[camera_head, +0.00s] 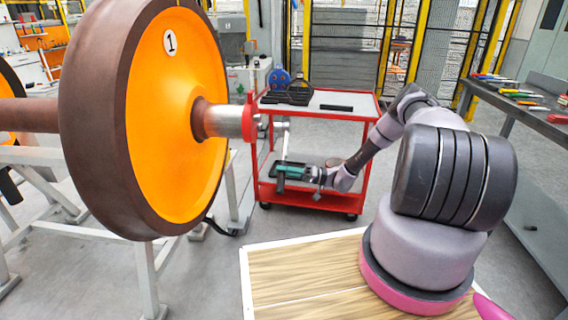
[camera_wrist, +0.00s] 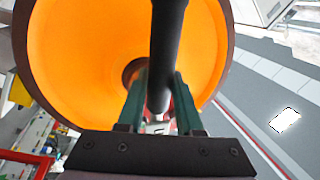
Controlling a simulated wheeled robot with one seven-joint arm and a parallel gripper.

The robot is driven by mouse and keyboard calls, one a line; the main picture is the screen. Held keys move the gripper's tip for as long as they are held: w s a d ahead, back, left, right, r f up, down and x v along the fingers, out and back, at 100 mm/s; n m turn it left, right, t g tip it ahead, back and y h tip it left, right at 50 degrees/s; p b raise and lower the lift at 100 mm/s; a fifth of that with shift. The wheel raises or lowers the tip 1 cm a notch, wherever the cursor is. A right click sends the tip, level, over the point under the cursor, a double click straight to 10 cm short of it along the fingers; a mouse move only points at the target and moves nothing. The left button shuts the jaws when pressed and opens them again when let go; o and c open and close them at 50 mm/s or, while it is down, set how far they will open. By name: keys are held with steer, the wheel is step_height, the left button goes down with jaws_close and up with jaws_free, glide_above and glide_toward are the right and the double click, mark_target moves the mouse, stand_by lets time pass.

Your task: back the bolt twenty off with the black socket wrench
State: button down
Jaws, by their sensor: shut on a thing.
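My gripper (camera_head: 284,173) is beside the axle end of the wheelset, over the red cart in the picture. In the wrist view its two green fingers (camera_wrist: 160,100) are shut on a black bar, the handle of the black socket wrench (camera_wrist: 168,40). The handle runs up past the fingertips, in front of the orange wheel. I cannot make out bolt twenty, or whether the socket sits on a bolt.
The orange wheel (camera_head: 180,115), marked 1, stands at left on a pale frame (camera_head: 146,275). A red cart (camera_head: 362,178) behind my arm carries a blue round part (camera_head: 279,78) and dark items. A workbench (camera_head: 535,112) with several coloured tools is at right. Grey floor is open between.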

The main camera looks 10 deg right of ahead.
steer(key=a+r+m+t, duration=0.2)
steer(key=r+m, duration=0.6)
steer(key=r, duration=0.2)
steer(key=a+r+m+t+h, duration=0.1)
steer(key=a+r+m+t, duration=0.1)
steer(key=r+m, duration=0.6)
steer(key=shift+r+m+t+h, duration=0.3)
steer(key=shift+r+m+t, duration=0.1)
steer(key=shift+r+t, duration=0.45)
steer(key=shift+w+a+r, duration=0.1)
steer(key=shift+w+a, duration=0.1)
steer(key=shift+a, duration=0.2)
stand_by(0.4)
steer(key=shift+w+a, duration=0.2)
steer(key=shift+a, duration=0.7)
